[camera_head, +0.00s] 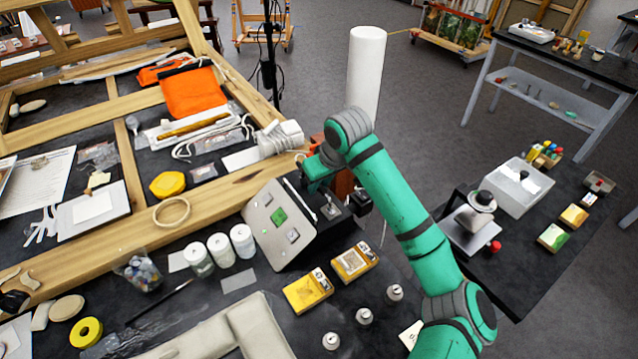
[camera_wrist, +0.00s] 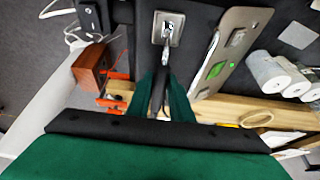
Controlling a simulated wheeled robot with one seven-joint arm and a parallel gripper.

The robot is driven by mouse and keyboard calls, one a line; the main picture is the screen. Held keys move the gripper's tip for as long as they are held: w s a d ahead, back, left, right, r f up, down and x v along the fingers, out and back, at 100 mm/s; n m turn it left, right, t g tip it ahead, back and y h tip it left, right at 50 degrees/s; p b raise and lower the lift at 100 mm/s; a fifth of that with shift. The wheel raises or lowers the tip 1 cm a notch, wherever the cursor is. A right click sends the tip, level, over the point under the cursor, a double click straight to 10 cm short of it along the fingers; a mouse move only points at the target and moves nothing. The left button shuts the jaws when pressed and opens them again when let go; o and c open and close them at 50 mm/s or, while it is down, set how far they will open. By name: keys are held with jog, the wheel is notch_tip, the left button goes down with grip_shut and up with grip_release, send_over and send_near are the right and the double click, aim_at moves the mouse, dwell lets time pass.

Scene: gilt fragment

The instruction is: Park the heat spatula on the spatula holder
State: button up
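My gripper (camera_head: 312,178) is at the dark top of the grey heat station (camera_head: 268,226), beside its sloped panel. In the wrist view, my gripper's green fingers (camera_wrist: 165,98) are close around a slim dark handle, which appears to be the heat spatula (camera_wrist: 158,88). The spatula points towards the spatula holder (camera_wrist: 161,18), a small square metal plate with a raised metal part. The holder also shows in the head view (camera_head: 331,211), just below my gripper. The spatula's tip overlaps the holder in the wrist view; I cannot tell whether they touch.
White jars (camera_head: 220,250) and yellow boxes (camera_head: 308,291) stand near the station. A wooden frame (camera_head: 150,225) lies along the table to the left. A reddish-brown box (camera_wrist: 90,68) is close beside my gripper. Small white-capped bottles (camera_head: 364,316) stand in front.

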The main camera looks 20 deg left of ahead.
jog(key=shift+o, duration=0.4)
jog(key=o, duration=0.5)
jog(key=shift+r, duration=3.5)
jog(key=shift+w, duration=0.1)
